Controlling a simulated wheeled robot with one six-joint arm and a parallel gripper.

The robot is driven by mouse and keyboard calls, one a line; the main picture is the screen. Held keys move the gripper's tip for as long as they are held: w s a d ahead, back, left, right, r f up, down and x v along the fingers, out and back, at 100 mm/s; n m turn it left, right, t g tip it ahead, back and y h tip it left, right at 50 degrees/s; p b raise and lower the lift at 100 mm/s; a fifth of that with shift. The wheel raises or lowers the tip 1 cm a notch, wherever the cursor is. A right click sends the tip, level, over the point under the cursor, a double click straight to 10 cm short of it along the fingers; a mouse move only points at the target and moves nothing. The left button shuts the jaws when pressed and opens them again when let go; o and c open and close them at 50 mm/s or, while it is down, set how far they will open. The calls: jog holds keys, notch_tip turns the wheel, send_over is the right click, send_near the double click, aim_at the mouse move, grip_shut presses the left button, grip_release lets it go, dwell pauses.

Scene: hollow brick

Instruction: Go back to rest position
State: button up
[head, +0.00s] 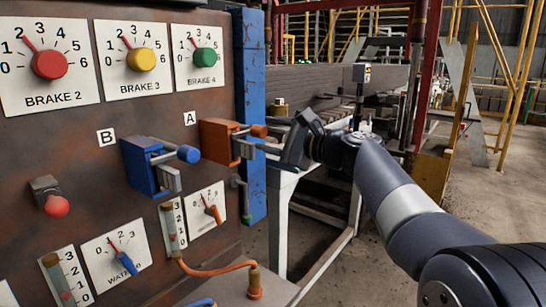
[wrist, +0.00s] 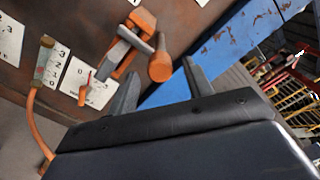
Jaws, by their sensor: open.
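My gripper (head: 272,137) is at the right edge of the control panel (head: 90,115), beside the orange lever switch (head: 216,139) under label A. In the wrist view my gripper (wrist: 160,82) has its two fingers apart, with nothing held between them. The orange switch (wrist: 143,22) and its round handle end (wrist: 160,67) appear just beyond the fingertips. I cannot tell whether a finger touches the handle. My arm reaches in from the lower right, bent and away from the panel.
A blue lever switch (head: 146,167) under label B is left of the orange one. Dials, a red knob (head: 55,206) and an orange hose (head: 215,270) are on or below the panel. A blue post (head: 250,60) and white table frame (head: 318,205) stand close by. Floor at right is open.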

jog(key=v, duration=0.8)
jog(key=x, duration=1)
jog(key=shift+a, duration=0.15)
jog(key=shift+w+a+r+m+p, duration=0.1)
jog(key=shift+w+r+m+p, duration=0.15)
jog(key=shift+p, duration=0.6)
jog(key=shift+s+m+p, duration=0.2)
jog(key=shift+m+p, duration=0.65)
jog(key=shift+m, duration=0.1)
jog(key=m+p, duration=1)
jog(key=p, duration=0.1)
jog(key=shift+m, duration=0.4)
jog(key=b+v, duration=0.1)
jog(key=v, duration=0.9)
jog(key=shift+f, duration=0.2)
